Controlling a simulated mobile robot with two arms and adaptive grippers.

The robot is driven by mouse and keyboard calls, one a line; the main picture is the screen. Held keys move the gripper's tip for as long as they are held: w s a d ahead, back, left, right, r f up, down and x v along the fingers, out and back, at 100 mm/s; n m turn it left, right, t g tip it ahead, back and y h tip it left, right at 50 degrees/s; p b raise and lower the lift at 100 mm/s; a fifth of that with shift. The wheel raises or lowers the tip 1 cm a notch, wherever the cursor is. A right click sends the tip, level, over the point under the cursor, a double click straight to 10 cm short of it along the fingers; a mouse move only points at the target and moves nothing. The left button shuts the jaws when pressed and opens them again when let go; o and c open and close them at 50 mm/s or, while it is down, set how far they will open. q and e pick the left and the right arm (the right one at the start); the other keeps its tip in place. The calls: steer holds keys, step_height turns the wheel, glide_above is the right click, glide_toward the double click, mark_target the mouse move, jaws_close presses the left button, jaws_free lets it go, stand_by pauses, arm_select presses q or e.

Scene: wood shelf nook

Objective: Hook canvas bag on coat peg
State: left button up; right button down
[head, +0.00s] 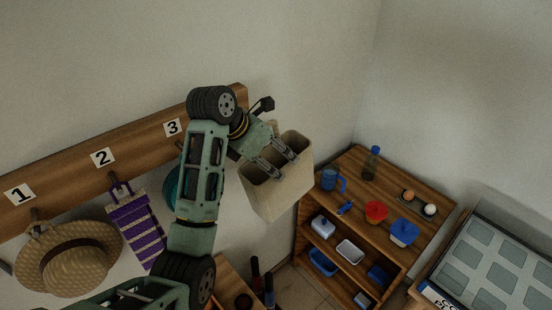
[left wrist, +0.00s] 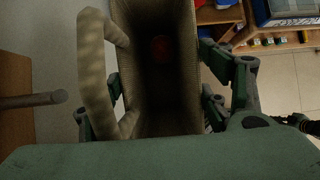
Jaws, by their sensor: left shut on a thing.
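The canvas bag (head: 275,192) is beige, open at the top and hangs slightly tilted in front of the wall, right of the wooden peg board (head: 70,180). My left gripper (head: 273,158) is shut on it near the rim. In the left wrist view, the canvas bag (left wrist: 185,75) shows its dark inside, with a dim reddish spot deep within. Its handle loop (left wrist: 92,70) stands at the left. A bare coat peg (left wrist: 35,100) points towards the loop, apart from it. In the head view my arm hides the board's right part. My right gripper is not in view.
A straw hat (head: 70,258) and a purple striped item (head: 137,225) hang under labels 1 and 2. A teal item (head: 171,188) is partly hidden behind my arm. A wooden shelf (head: 340,238) with mugs and containers stands below right of the bag.

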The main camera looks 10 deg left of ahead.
arm_select(q)
steer(key=w+a+f, duration=0.1)
steer(key=w+a, duration=0.3)
steer(key=a, duration=0.1)
steer(key=shift+w+a+f, duration=0.2)
steer(key=shift+a+f, duration=0.1)
steer(key=shift+f, duration=0.05)
stand_by(0.6)
stand_by(0.6)
